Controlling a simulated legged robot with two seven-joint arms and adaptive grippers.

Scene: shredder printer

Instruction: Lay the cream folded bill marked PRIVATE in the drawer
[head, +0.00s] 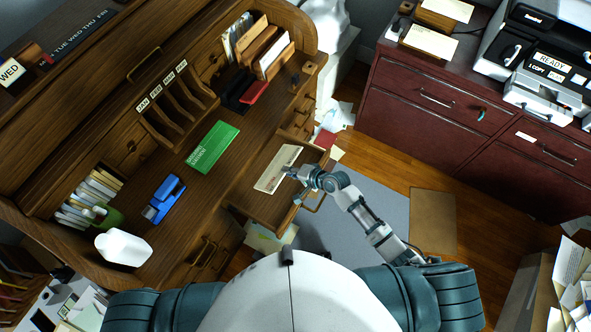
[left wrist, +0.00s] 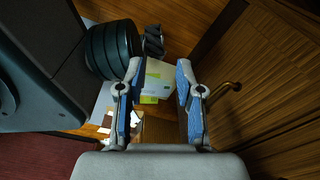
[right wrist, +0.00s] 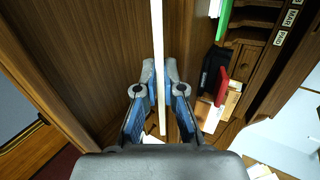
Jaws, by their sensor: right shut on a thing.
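The cream folded bill (head: 277,168) is over the pulled-out wooden drawer (head: 255,208) in the head view; the gap between bill and drawer floor is hard to judge. My right gripper (head: 293,174) is shut on the bill's right edge. In the right wrist view the bill (right wrist: 158,60) shows as a thin pale strip, edge-on, between the fingers (right wrist: 158,78). The word on it is too small to read. My left gripper (left wrist: 158,72) is open and empty beside a wooden desk side; it is out of the head view.
The desk top bears a green booklet (head: 212,147), a blue stapler (head: 164,198), a white jug (head: 123,247) and a red item (head: 254,92). Dark red cabinets (head: 440,110) with a printer stand at the right. Papers lie on the floor near the drawer.

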